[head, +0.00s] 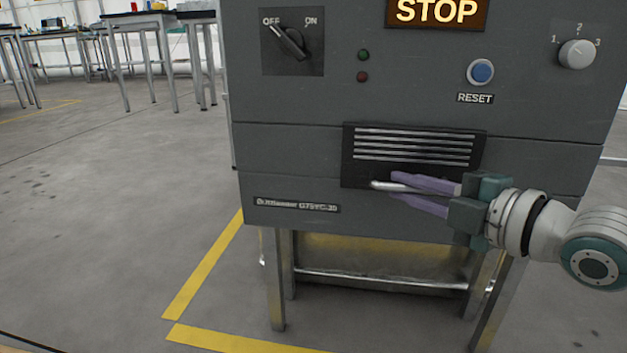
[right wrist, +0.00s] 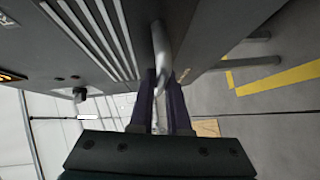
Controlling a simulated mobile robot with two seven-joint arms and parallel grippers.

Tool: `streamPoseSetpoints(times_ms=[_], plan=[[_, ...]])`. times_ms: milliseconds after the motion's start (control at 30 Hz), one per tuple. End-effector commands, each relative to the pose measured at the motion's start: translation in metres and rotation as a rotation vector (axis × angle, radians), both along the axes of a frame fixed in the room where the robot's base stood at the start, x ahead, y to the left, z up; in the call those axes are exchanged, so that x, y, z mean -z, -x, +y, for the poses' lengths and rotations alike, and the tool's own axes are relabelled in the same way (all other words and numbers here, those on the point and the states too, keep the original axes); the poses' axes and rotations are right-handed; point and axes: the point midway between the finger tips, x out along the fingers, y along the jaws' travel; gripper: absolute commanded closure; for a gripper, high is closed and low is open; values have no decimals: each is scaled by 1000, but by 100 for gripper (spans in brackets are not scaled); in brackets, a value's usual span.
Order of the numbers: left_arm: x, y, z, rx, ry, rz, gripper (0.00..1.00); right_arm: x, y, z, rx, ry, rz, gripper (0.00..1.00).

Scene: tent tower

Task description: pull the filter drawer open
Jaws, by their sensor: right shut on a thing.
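The filter drawer (head: 360,160) is a dark slotted panel low on the front of the grey machine. Its slots also show in the right wrist view (right wrist: 100,35). A light metal bar handle (head: 383,185) runs across the drawer's lower part. In the right wrist view the handle (right wrist: 160,45) passes between the purple fingers. My right gripper (head: 420,193) comes in from the right and is shut on the handle. Its fingers hide part of the bar. The drawer front looks about level with the machine's face. My left gripper is not in view.
The grey machine (head: 290,155) stands on metal legs (head: 277,285). Its front has an OFF/ON switch (head: 290,42), a blue reset button (head: 481,72) and a knob (head: 577,54). Yellow floor tape (head: 205,265) runs around it. Worktables (head: 150,20) stand far back left. Floor at left is clear.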

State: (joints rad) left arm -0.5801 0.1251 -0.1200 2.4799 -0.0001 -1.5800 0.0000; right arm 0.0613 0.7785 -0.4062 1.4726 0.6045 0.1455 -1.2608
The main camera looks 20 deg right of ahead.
Motion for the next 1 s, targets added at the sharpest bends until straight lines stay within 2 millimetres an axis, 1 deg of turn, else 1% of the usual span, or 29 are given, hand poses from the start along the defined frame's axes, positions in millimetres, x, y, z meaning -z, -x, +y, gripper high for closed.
streamPoseSetpoints(times_ms=[67, 167, 267, 400, 500, 600, 700, 800, 1000], plan=[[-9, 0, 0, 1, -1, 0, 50, -3, 4, 3, -1, -3, 3, 100], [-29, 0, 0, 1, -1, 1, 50, -7, 16, 11, -1, -5, 4, 100], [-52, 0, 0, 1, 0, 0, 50, -9, 35, 22, 1, -8, 7, 100], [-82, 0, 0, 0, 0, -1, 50, -9, 67, 41, 3, -8, 8, 100], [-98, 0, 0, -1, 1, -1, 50, -7, 90, 56, 1, -7, 8, 100], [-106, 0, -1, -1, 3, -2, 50, -4, 107, 66, 1, -5, 5, 100], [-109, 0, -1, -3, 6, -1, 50, -2, 117, 72, 1, -1, 3, 100], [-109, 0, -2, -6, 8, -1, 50, -1, 120, 74, 0, 0, 1, 100], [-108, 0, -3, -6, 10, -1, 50, 0, 120, 74, -1, 0, 0, 100]])
